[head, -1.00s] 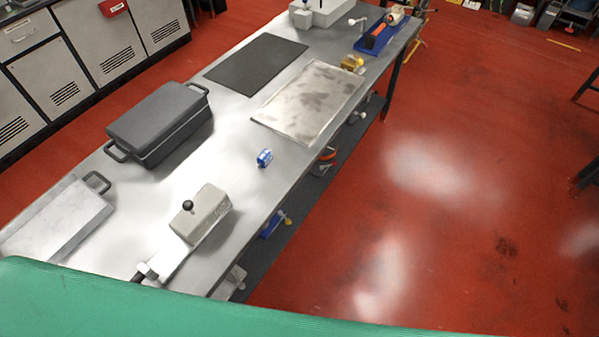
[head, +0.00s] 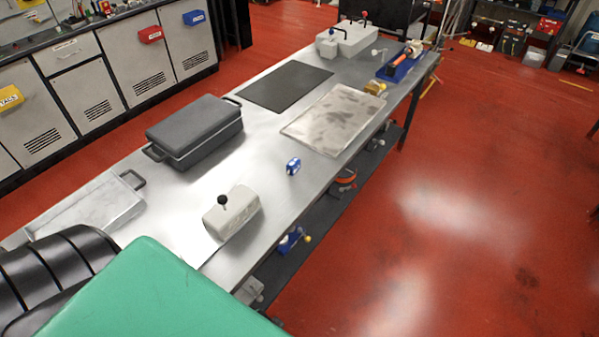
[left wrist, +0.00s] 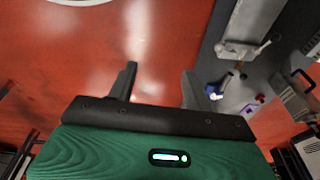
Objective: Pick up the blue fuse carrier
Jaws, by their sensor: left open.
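The blue fuse carrier (head: 293,166), a small blue and white block, stands on the grey metal bench (head: 262,198) in the head view. It sits between the grey-beige box with a black knob (head: 233,212) and the stained metal plate (head: 335,118), near the bench's right edge. My left gripper (left wrist: 158,88) is open and empty in the left wrist view, with red floor behind its fingers. Its fingers do not show in the head view. I cannot make out the fuse carrier for certain in the left wrist view. My right gripper is in neither view.
A dark lidded case (head: 196,132) and a black mat (head: 285,86) lie on the bench. A lower shelf (head: 325,215) holds a blue tool (head: 290,240) with a yellow knob. Red floor (head: 480,220) to the right is clear.

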